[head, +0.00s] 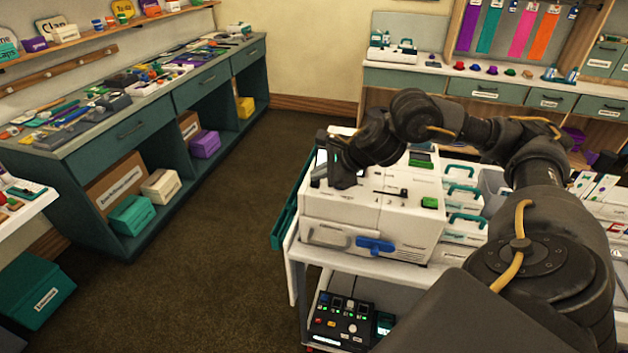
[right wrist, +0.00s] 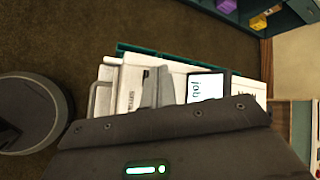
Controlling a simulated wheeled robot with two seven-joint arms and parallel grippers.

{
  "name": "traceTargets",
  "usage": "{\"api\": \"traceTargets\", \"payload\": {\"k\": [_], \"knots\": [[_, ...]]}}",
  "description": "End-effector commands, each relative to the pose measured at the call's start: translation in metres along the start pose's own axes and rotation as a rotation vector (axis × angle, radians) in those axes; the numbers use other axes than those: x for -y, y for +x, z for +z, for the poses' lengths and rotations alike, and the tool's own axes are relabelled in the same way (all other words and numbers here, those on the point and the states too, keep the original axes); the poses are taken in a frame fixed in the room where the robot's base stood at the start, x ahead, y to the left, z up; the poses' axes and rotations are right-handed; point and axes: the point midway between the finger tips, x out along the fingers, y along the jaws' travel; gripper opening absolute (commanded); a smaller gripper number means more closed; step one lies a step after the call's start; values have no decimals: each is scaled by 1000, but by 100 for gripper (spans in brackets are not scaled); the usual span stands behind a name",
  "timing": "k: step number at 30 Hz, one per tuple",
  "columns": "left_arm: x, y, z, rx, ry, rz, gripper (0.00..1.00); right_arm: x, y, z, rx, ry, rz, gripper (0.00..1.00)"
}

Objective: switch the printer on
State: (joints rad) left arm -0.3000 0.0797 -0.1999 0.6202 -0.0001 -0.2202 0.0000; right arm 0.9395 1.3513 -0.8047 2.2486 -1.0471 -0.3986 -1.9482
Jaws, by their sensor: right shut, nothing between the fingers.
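The printer (head: 350,214) is a white boxy machine on a white cart. A green button (head: 429,202) sits on its top right, and a blue handle (head: 375,246) is on its front. My right gripper (head: 340,183) is shut and empty over the left part of the printer's top, close to a dark-framed screen. Whether it touches the printer is unclear. In the right wrist view the grey fingers (right wrist: 164,84) point over the white printer casing (right wrist: 129,90), beside the lit screen (right wrist: 206,86) and a small black part (right wrist: 145,74). My left gripper is out of view.
White boxes with teal handles (head: 462,192) stand right of the printer. A control box with buttons (head: 343,322) sits on the cart's lower shelf. A cluttered teal workbench (head: 150,125) runs along the left wall. The dark floor (head: 200,270) between is clear.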

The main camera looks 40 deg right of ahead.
Motion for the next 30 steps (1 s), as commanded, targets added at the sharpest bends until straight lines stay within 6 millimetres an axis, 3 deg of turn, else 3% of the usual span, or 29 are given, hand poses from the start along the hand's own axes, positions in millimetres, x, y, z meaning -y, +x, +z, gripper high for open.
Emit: {"api": "traceTargets", "payload": {"k": [18,30], "knots": [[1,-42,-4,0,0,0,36,29,-40,30,2,0,-1,0],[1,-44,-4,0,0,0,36,31,-42,31,1,-1,-1,0]]}}
